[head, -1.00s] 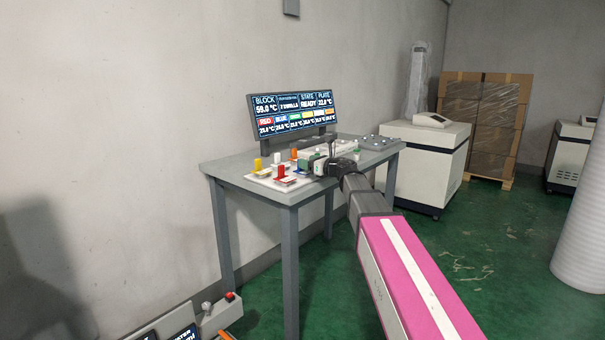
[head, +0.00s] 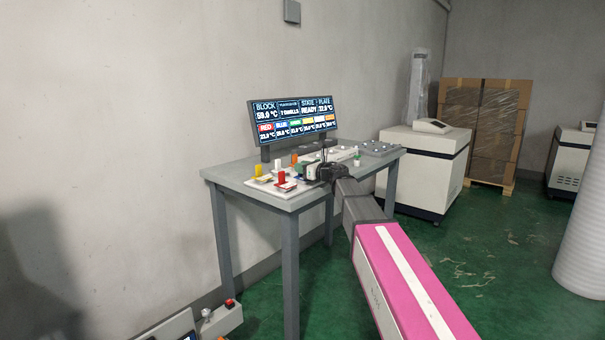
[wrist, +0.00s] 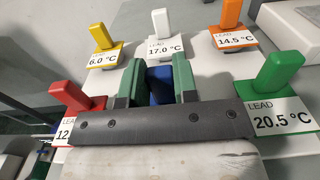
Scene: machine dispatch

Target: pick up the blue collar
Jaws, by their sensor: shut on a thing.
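The blue collar (wrist: 160,90) shows between the two green fingers of my gripper (wrist: 157,80) in the wrist view. The fingers are shut on it, one on each side. Its lower part is hidden behind the dark bar of my gripper. In the head view my gripper (head: 318,172) is low over the front of the table, and the collar cannot be made out there. I cannot tell whether the collar is clear of the surface below.
Around my gripper stand a red piece (wrist: 72,98), a yellow piece (wrist: 100,36), a white piece (wrist: 160,22), an orange piece (wrist: 232,14) and a green piece (wrist: 276,74), with labelled temperatures. A display (head: 293,116) stands at the table's (head: 238,168) back.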

